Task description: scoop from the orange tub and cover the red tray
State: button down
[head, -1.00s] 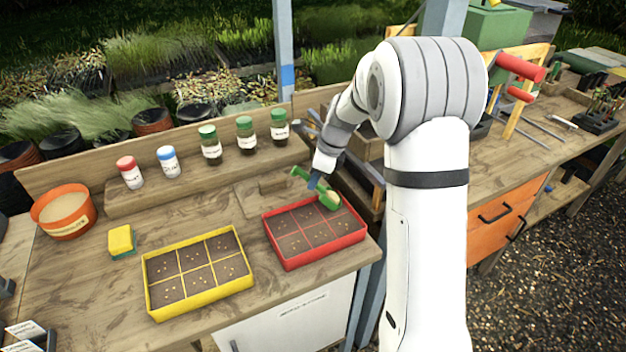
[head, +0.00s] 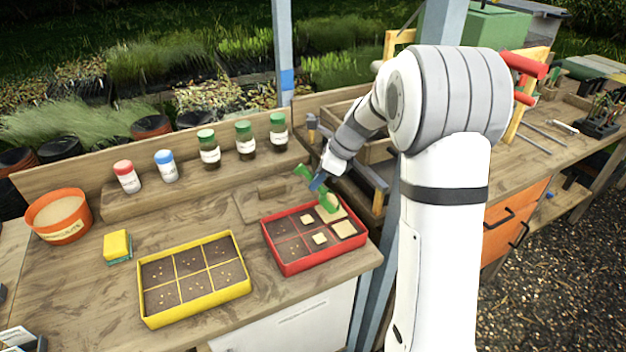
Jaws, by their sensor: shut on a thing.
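The orange tub (head: 62,233) stands at the far left of the bench, filled with a pale, sand-coloured material. The red tray (head: 293,268) lies right of centre. Its right-hand cells show pale patches (head: 344,229), and smaller pale patches lie in the middle cells. The left cells look dark brown. My gripper (head: 316,184) is shut on a green scoop (head: 328,203), held tilted over the back right part of the tray. The scoop hides part of the cells below it, and its contents cannot be seen clearly.
A yellow tray (head: 194,308) with dark soil and small seeds lies left of the red tray. A yellow-green sponge (head: 117,246) lies near the tub. Several capped jars (head: 209,150) stand on the raised shelf behind. A wooden board with a block (head: 270,188) lies behind the red tray.

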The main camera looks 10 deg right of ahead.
jog(key=shift+d+r, duration=0.3)
jog(key=shift+r, duration=0.1)
jog(key=s+a+p, duration=0.1)
jog(key=s+a, duration=0.1)
jog(key=a, duration=0.6)
jog(key=s+a+p, duration=0.1)
jog(key=s+a, duration=0.2)
jog(key=a, duration=0.5)
jog(key=shift+s+p, duration=0.2)
jog(key=shift+p, duration=0.2)
dwell(1.7)
jog(key=w+d, duration=0.2)
jog(key=d, duration=0.6)
jog(key=shift+w+p, duration=0.3)
jog(key=shift+w, duration=0.05)
dwell(0.5)
jog(key=p, duration=0.3)
jog(key=shift+r, duration=0.35)
jog(key=r+h+p, duration=0.1)
jog(key=h+p, duration=0.1)
jog(key=p, duration=0.5)
jog(key=shift+g+p, duration=0.3)
jog(key=shift+g, duration=0.1)
